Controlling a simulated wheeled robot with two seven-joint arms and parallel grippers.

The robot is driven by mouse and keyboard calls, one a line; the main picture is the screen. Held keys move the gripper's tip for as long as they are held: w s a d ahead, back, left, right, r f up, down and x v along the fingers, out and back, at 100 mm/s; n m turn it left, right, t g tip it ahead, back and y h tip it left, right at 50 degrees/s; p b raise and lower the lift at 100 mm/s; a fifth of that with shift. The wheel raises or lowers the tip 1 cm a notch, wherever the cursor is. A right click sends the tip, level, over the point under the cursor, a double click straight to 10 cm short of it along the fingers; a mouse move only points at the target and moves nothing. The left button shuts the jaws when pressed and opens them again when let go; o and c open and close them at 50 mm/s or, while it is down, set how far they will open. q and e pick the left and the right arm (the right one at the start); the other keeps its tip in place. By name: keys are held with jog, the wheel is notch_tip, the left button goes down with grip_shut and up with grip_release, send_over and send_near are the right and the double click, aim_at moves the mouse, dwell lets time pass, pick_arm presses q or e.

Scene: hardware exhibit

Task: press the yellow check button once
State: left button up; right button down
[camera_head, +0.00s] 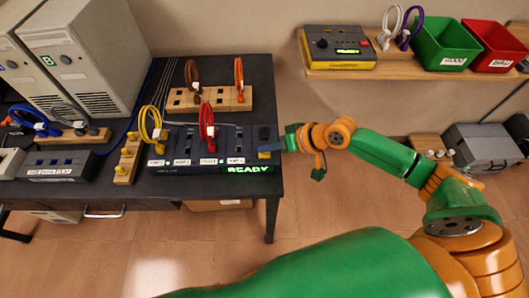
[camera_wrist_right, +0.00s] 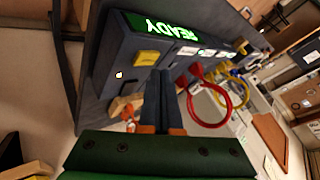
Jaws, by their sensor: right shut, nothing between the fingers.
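The yellow check button (camera_head: 264,155) is at the right end of the dark console (camera_head: 205,166) on the table, above its lit green READY display (camera_head: 248,169). My right gripper (camera_head: 277,147) is shut and empty at the console's right end, close to the button. In the wrist view its closed fingertips (camera_wrist_right: 163,76) sit just below the button in the picture; I cannot tell whether they touch it. My left gripper is not in view.
Red (camera_head: 207,122) and yellow (camera_head: 152,124) cables plug into the console. A wooden block with brown and orange cables (camera_head: 222,98) lies behind. Grey computer towers (camera_head: 85,50) stand at left. A wall shelf (camera_head: 395,70) holds another console and green and red bins.

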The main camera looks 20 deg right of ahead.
aim_at(268, 156)
dwell(0.7)
jog(key=shift+f, duration=0.4)
jog(key=shift+f+b, duration=0.4)
jog(key=shift+f, duration=0.05)
dwell(0.4)
jog(key=shift+r+p, duration=0.85)
jog(key=shift+p, duration=0.1)
notch_tip(268, 156, up, 5)
jog(key=p, duration=0.5)
jog(key=shift+r, duration=0.15)
